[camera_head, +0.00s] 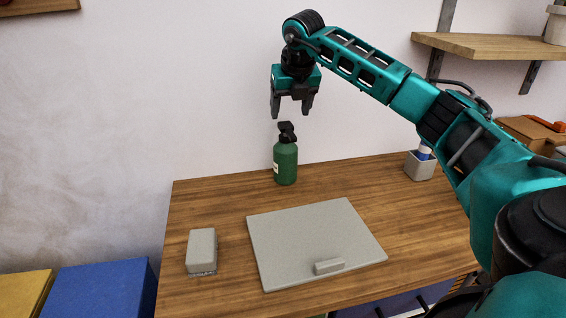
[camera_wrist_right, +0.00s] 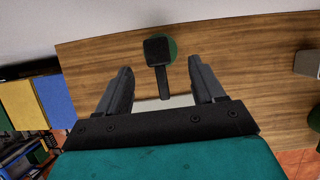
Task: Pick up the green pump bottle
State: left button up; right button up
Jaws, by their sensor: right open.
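The green pump bottle (camera_head: 285,163) with a black pump head stands upright at the back of the wooden table (camera_head: 420,222). A white label shows on its left side. My right gripper (camera_head: 291,112) is open and empty above the bottle, fingers pointing down, apart from it. In the right wrist view the black pump head (camera_wrist_right: 157,50) is seen from above, with a bit of green body beside it. It lies beyond and between the two open fingers (camera_wrist_right: 163,80). My left gripper is not in view.
A grey board (camera_head: 310,235) with a small grey block (camera_head: 328,267) lies in the table's middle. A grey brush-like block (camera_head: 202,248) is at left. A square holder (camera_head: 419,166) stands at right. A wall shelf (camera_head: 490,45) hangs upper right.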

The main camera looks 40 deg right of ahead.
aim_at(286, 124)
jog(key=x, duration=0.7)
jog(key=shift+w+a, duration=0.1)
jog(key=shift+w, duration=0.05)
jog(key=shift+r, duration=0.1)
grip_shut()
dwell(0.3)
